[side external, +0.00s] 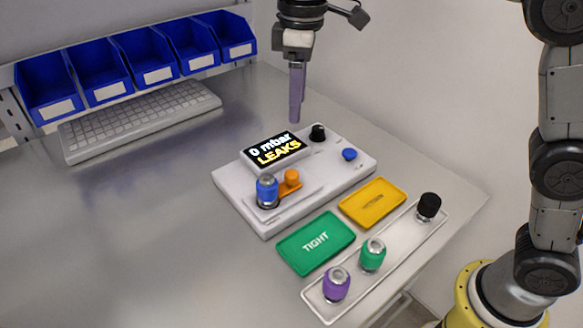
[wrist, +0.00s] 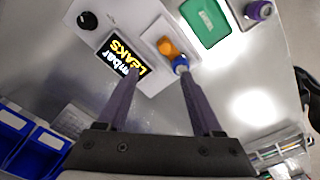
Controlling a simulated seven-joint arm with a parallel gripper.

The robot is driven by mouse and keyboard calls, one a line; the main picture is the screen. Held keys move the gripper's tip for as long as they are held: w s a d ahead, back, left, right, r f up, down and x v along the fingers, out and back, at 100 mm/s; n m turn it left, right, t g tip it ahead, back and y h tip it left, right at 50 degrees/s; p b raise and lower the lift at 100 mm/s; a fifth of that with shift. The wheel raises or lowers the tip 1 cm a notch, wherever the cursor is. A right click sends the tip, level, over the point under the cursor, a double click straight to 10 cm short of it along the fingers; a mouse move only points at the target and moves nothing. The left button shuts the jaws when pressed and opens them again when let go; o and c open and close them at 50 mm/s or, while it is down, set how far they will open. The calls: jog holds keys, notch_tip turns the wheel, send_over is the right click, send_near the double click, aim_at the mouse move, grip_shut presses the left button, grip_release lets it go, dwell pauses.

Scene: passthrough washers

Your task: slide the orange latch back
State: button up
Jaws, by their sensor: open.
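The orange latch (side external: 291,178) is on the white test device (side external: 239,199), right beside a blue fitting (side external: 267,190) that stands upright there. In the wrist view the orange latch (wrist: 166,46) is next to the blue fitting (wrist: 180,64), ahead of my fingers. The device's display (side external: 276,150) reads "0 mbar LEAKS". My gripper (side external: 295,122) hangs above and behind the device, pointing down, clear of the latch. In the wrist view its two purple fingers (wrist: 163,80) are spread apart with nothing between them.
The device also has a black knob (side external: 318,133) and a blue button (side external: 349,154). A green TIGHT tray (side external: 316,243) and a yellow tray (side external: 372,203) lie in front. A white rack (side external: 399,247) holds purple, green and black fittings. A keyboard (side external: 140,117) and blue bins (side external: 153,62) are at back left.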

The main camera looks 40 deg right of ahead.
aim_at(292, 172)
jog(key=f, duration=1)
jog(key=a+f, duration=0.1)
jog(key=f, duration=0.4)
jog(key=shift+a+f, duration=0.1)
jog(key=shift+f, duration=0.2)
grip_shut()
dwell(0.9)
